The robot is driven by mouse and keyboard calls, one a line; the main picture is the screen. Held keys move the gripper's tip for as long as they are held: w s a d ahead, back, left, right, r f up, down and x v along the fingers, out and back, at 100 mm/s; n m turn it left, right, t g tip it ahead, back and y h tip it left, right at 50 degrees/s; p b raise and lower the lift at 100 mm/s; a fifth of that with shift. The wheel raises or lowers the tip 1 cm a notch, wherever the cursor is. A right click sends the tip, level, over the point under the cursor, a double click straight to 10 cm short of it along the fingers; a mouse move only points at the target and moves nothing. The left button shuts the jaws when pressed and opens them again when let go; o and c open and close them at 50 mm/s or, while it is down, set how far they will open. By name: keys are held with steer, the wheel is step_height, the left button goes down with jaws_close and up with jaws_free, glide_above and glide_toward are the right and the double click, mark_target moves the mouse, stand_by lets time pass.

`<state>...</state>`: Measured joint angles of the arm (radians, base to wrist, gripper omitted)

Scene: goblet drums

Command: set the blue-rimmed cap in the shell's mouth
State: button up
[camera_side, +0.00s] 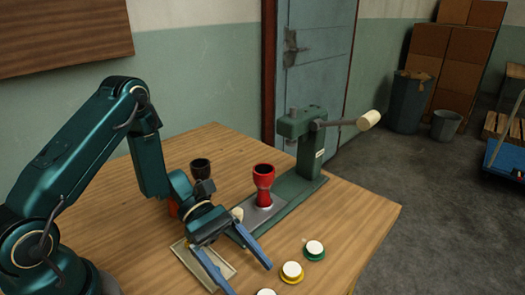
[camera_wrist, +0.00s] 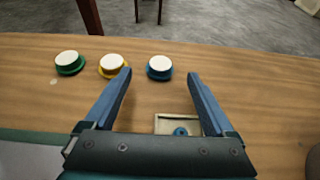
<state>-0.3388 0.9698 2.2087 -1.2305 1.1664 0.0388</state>
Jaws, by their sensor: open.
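The blue-rimmed cap (camera_wrist: 159,68), with a white top, lies on the table in the wrist view, framed between my fingertips. In the side view a white-topped cap (camera_side: 266,292) is cut off at the bottom edge, its rim barely showing. My gripper (camera_side: 251,279) is open and empty, pointing toward the caps; its two blue fingers also show in the wrist view (camera_wrist: 160,75). Its height above the table is hard to tell. A red goblet-shaped shell (camera_side: 264,182) stands upright on the press's plate, its dark mouth upward. The shell is not in the wrist view.
A green press (camera_side: 306,125) with a lever stands behind the shell. A yellow-rimmed cap (camera_side: 292,273) and a green-rimmed cap (camera_side: 314,251) lie in a row. A shallow tray (camera_wrist: 158,121) holding a blue ring lies under my gripper. A dark goblet (camera_side: 201,166) stands behind my wrist.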

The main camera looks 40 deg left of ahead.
mark_target(260, 293)
steer(key=shift+x, duration=1.85)
steer(key=shift+c, duration=0.3)
jaws_close()
steer(key=shift+r, duration=0.1)
